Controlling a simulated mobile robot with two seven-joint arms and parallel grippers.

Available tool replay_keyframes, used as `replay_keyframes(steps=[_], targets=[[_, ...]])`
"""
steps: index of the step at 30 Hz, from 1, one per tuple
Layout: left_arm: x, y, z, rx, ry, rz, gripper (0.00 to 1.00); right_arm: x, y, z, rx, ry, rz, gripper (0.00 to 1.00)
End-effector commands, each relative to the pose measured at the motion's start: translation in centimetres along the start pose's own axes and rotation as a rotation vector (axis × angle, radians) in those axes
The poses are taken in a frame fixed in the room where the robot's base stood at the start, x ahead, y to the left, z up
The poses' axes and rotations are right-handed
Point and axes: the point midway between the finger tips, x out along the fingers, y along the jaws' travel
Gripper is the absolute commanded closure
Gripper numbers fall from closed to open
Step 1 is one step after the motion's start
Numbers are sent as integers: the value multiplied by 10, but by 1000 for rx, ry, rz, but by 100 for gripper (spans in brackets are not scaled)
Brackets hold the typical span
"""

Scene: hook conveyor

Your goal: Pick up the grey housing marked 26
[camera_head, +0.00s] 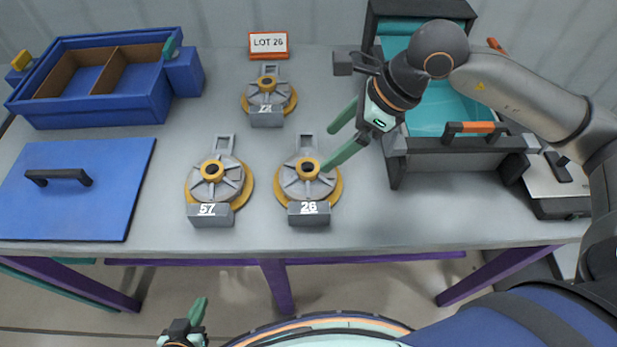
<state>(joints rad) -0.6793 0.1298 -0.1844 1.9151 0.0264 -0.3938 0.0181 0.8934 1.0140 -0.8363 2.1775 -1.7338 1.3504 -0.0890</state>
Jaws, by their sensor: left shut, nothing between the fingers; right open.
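The grey housing marked 26 (309,187) sits on a round yellow base on the table, with a yellow ring on top and a loop at its far end. My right gripper (328,151) is open, its green fingers above and right of this housing. The lower finger's tip shows close to the yellow ring; I cannot tell whether it touches. A sign reading LOT 26 (269,44) stands at the back. My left gripper (198,312) is shut and empty at the bottom edge, in front of the table.
Similar housings marked 57 (216,182) and, further back, another (268,95) stand nearby. A blue divided box (100,110) and blue lid (75,205) lie left. An open grey case with teal lining (445,160) stands right, under my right arm.

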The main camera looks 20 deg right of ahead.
Motion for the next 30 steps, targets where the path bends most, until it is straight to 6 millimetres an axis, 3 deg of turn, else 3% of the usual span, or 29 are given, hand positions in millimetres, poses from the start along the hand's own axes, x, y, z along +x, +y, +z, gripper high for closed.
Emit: replay_keyframes(steps=[3,11,19,28,30], targets=[[-2,0,-1,0,-3,0,100,20,1,0,1,0,4,11],[-5,0,-3,0,-3,0,100,40,0,1,0,-1,1,11],[-9,0,-9,0,-3,0,100,79,0,0,0,0,1,11],[-9,0,-9,1,-3,0,100,84,-1,0,-1,-1,-1,11],[-9,0,-9,1,-3,0,100,84,-1,0,-1,-1,-1,19]])
